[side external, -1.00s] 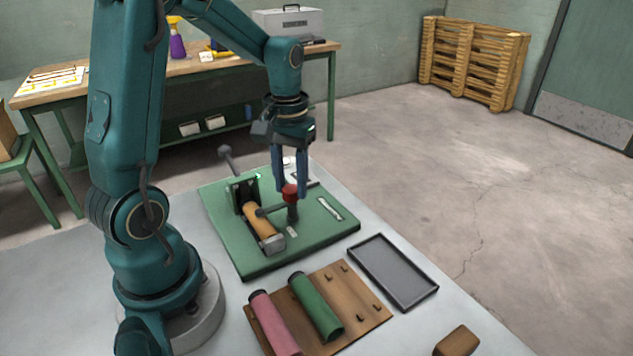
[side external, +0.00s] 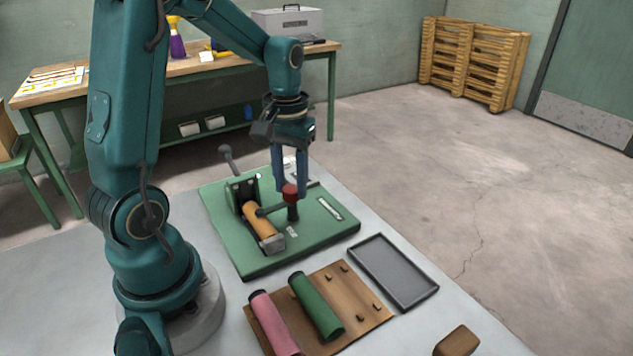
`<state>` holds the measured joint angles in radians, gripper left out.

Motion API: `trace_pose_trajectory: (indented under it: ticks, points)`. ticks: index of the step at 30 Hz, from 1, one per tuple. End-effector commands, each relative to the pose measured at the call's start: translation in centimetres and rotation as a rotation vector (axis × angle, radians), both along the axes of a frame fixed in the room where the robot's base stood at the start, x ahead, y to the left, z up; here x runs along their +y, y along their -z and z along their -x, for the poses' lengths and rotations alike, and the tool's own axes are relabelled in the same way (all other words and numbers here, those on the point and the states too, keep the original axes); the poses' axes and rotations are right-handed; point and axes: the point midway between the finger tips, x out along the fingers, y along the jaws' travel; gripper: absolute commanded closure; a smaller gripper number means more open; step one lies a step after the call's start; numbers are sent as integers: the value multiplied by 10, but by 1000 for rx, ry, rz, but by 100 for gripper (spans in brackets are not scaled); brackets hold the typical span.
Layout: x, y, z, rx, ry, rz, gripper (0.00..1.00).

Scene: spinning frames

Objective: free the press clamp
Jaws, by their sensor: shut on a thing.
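The press clamp (side external: 272,210) is a dark bar lying across an orange-brown roller (side external: 258,221) on a green base plate (side external: 250,265). Its right end meets a dark post topped by a red knob (side external: 290,190). My gripper (side external: 290,187) points down with its blue fingers shut on the red knob. The fingers hide parts of the knob's sides. The roller lies in a bracket, with a grey block (side external: 273,244) at its near end. A grey ball-ended lever (side external: 226,155) tilts up behind it. A small green light (side external: 258,177) shows on the bracket.
A wooden rack (side external: 335,285) with a pink roller (side external: 273,325) and a green roller (side external: 316,305) lies in front. An empty grey tray (side external: 405,290) lies to the right. A brown block (side external: 456,341) sits near the table's front right.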

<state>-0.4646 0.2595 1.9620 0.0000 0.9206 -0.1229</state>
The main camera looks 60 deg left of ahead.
Motion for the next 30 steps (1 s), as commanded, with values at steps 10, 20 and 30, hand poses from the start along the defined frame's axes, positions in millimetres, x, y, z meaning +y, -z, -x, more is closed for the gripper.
trace_pose_trajectory:
  ticks: [10, 20, 30]
  points:
    - [0, -1, 0, -3, 42, -1, 100]
    - [0, -1, -1, -3, 261, -1, 100]
    - [0, -1, -1, -4, 584, -2, 100]
